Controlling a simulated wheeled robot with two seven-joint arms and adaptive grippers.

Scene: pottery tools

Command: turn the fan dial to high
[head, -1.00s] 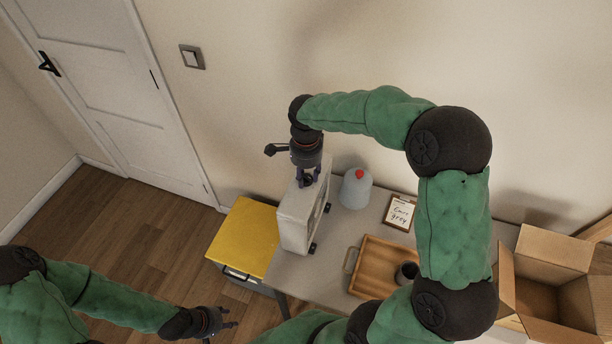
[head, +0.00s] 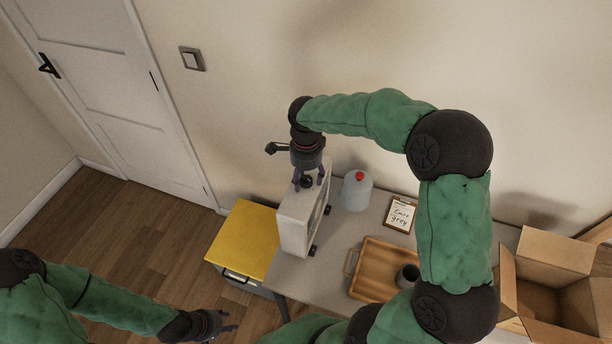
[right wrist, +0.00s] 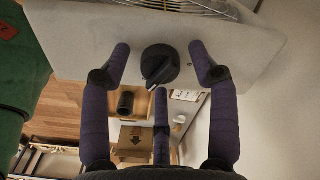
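The fan is a pale grey box (head: 293,225) standing upright on the table, with its grille facing right in the head view. In the right wrist view its black dial (right wrist: 160,65) sits on the flat panel (right wrist: 75,40), with the grille at the top edge. My right gripper (head: 312,180) is over the top of the fan from above. In the right wrist view its fingers (right wrist: 160,75) are spread on both sides of the dial with gaps. The dial's setting marks cannot be read. My left gripper (head: 222,325) is low at the left, empty and apart from the table.
A clipboard with writing (head: 400,213), a wooden tray (head: 375,285) with a dark cup (head: 408,276) and an open cardboard box (head: 553,249) are further right. A yellow-topped cabinet (head: 243,240) stands left.

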